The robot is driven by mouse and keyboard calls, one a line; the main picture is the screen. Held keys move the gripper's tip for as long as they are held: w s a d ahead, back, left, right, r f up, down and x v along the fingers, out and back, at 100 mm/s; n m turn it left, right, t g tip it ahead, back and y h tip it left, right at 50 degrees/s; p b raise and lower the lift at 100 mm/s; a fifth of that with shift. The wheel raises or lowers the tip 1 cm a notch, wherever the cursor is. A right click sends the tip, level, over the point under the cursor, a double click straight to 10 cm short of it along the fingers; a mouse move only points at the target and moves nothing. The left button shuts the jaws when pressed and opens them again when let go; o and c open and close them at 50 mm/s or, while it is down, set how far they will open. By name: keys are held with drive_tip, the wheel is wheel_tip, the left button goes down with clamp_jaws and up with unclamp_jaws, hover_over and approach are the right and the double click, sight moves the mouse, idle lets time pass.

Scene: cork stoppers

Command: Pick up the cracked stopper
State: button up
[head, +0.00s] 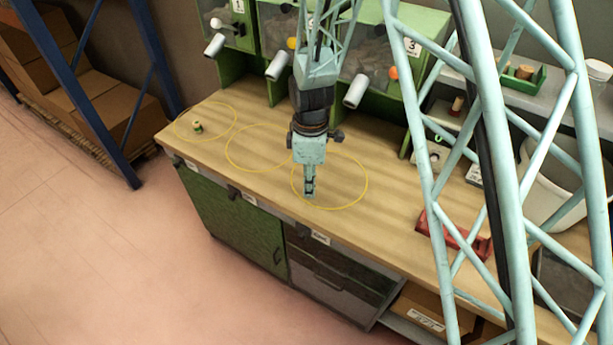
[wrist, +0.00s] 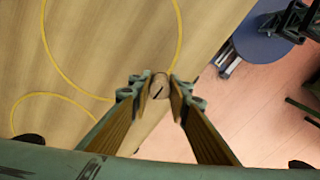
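The cracked stopper (wrist: 159,86) is a small pale cork cylinder with a dark line across its end, seen in the wrist view between my fingertips. My gripper (wrist: 160,90) has a finger on either side of it, and both appear to touch it. In the head view my gripper (head: 309,191) points straight down inside the front part of a yellow circle (head: 366,187) on the wooden bench (head: 400,215). The stopper is hidden by the fingers there. I cannot tell whether it rests on the bench.
Another cork stopper (head: 197,127) with a green band stands in the far-left circle. Green dispensers with pale tubes (head: 356,91) line the back. A red object (head: 452,235), a white bin (head: 548,190) and a green tray (head: 523,76) are at the right. The middle circle is empty.

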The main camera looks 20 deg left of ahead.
drive_tip(key=s+d, duration=0.1)
drive_tip(key=s, duration=0.1)
drive_tip(key=s+d, duration=0.1)
drive_tip(key=s, duration=0.2)
drive_tip(key=s+d, duration=0.2)
drive_tip(key=shift+s+r, duration=0.2)
drive_tip(key=shift+r, duration=0.2)
idle(0.3)
